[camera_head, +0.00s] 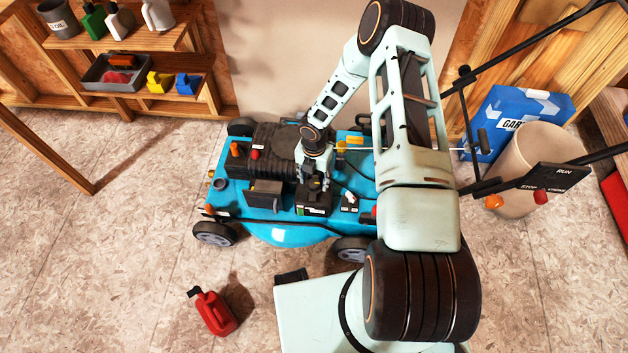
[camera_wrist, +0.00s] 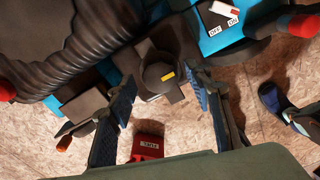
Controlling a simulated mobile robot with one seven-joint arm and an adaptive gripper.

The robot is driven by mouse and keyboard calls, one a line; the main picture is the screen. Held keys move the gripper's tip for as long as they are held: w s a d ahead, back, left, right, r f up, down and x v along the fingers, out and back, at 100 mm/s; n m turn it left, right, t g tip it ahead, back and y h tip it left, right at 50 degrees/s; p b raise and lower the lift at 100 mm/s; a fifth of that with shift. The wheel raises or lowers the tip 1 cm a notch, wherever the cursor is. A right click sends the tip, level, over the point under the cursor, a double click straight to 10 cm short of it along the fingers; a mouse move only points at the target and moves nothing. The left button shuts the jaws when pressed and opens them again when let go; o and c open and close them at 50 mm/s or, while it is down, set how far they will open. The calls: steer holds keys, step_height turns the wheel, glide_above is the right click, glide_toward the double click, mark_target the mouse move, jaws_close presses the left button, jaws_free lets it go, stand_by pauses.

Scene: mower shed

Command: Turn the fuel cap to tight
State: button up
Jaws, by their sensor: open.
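The fuel cap (camera_wrist: 157,70) appears to be the dark round knob with a short yellow mark on its top, seen in the wrist view on a dark block of the mower. My gripper (camera_wrist: 162,90) is open, with one finger to the left and one to the right of the cap. I see gaps between the cap and both fingers in the picture, but cannot judge the depth. In the head view my gripper (camera_head: 315,188) points down over the front of the blue mower (camera_head: 278,235) and hides the cap there. I cannot read any tight mark.
A white OFF/ON switch (camera_wrist: 224,10) sits right of the cap. The ribbed black engine part (camera_wrist: 95,50) rises at upper left. A red fuel can (camera_head: 214,312) stands on the floor, and the mower's handle panel (camera_head: 555,177) juts in at right. The floor at left is clear.

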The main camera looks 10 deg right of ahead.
steer(key=shift+c, duration=0.2)
steer(key=c, duration=1.1)
steer(key=shift+m, duration=0.4)
steer(key=m+b, duration=0.1)
steer(key=m, duration=0.2)
steer(key=shift+f+m+b, duration=0.1)
steer(key=shift+m+b, duration=0.2)
steer(key=shift+m, duration=0.1)
steer(key=m+b, duration=0.1)
steer(key=m, duration=0.3)
steer(key=shift+m, duration=0.3)
steer(key=m+b, duration=0.1)
steer(key=m, duration=0.3)
steer(key=m+b, duration=0.1)
steer(key=m, duration=0.3)
steer(key=shift+m, duration=0.3)
